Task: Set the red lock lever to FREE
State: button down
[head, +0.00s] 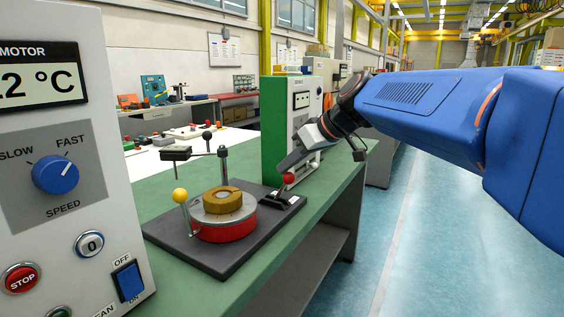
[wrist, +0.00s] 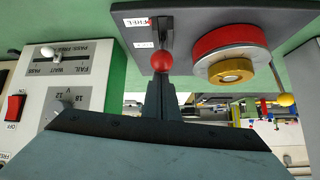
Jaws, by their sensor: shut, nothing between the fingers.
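The red lock lever's ball knob (head: 288,178) stands over a dark slotted block on the right of the dark base plate. In the wrist view the red knob (wrist: 162,61) sits just beyond my fingertips; I cannot tell whether they touch. A white label (wrist: 135,22) lies beside the slot, its small text hard to read; a second label shows only in part. My gripper (head: 283,165) is shut and empty, close to the knob from above. In the wrist view the shut fingers (wrist: 162,88) point at it. The lever's stem is mostly hidden.
On the same plate (head: 222,268) are a red and silver disc with a brass piece (head: 222,201), a yellow-knobbed rod (head: 180,196) and a post with a dark arm. A green-sided box (head: 272,132) stands just behind. A motor control panel (head: 62,220) fills the left foreground.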

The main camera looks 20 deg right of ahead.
jog(key=shift+s+d+f, duration=0.2)
jog(key=shift+s, duration=0.1)
jog(key=shift+s+f, duration=0.1)
jog(key=shift+f, duration=0.1)
dwell(0.4)
notch_tip(320, 180, up, 3)
jog(key=w, duration=0.3)
jog(key=s+f+v, duration=0.1)
jog(key=v, duration=0.8)
jog(key=shift+s, duration=0.4)
jog(key=shift+d, duration=0.1)
